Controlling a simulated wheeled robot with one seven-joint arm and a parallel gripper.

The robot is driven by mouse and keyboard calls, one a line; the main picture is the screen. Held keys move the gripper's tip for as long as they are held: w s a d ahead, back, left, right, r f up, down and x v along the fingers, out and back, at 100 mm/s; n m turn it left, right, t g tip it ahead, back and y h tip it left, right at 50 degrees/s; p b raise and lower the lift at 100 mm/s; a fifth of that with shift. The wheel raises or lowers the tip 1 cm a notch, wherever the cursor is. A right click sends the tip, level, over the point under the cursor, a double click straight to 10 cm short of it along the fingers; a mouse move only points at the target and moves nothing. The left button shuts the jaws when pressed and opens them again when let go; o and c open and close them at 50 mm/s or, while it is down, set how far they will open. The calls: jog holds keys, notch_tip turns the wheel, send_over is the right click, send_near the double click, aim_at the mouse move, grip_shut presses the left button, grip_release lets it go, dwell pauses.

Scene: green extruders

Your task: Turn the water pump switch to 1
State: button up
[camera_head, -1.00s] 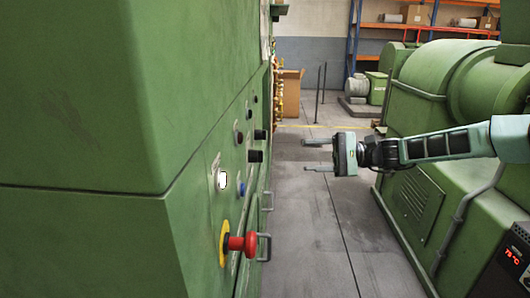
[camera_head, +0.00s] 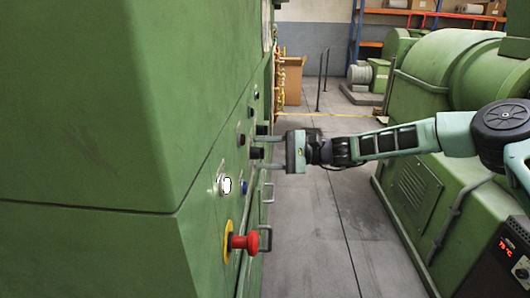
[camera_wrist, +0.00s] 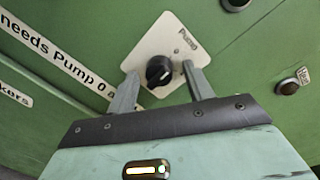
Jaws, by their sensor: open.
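The pump switch is a black round knob (camera_wrist: 159,70) on a pale diamond-shaped plate (camera_wrist: 178,42) marked "Pump", in the wrist view. Its pointer setting is too small to read surely. My gripper (camera_wrist: 160,72) is open, with one finger on either side of the knob; whether they touch it I cannot tell. In the head view the black knob (camera_head: 257,153) shows at the green cabinet's face, between the fingers of my gripper (camera_head: 263,152), which comes in from the right.
A red emergency button (camera_head: 245,242) on a yellow ring sticks out nearer on the cabinet, with a white-lit button (camera_head: 227,185) above. Another black knob (camera_wrist: 236,3) is at the wrist view's top. Green machinery (camera_head: 420,195) stands right of the grey aisle (camera_head: 305,230).

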jog(key=shift+c, duration=0.3)
jog(key=c, duration=0.9)
jog(key=shift+m, duration=0.3)
jog(key=m+p, duration=0.1)
jog(key=m, duration=0.4)
jog(key=m+p, duration=0.1)
jog(key=m, duration=0.5)
jog(key=shift+s+m+t+y+p, duration=0.1)
jog(key=shift+m+t+y+p, duration=0.2)
jog(key=shift+y, duration=0.1)
jog(key=shift+f, duration=0.1)
jog(key=o, duration=1)
jog(key=shift+c, duration=0.2)
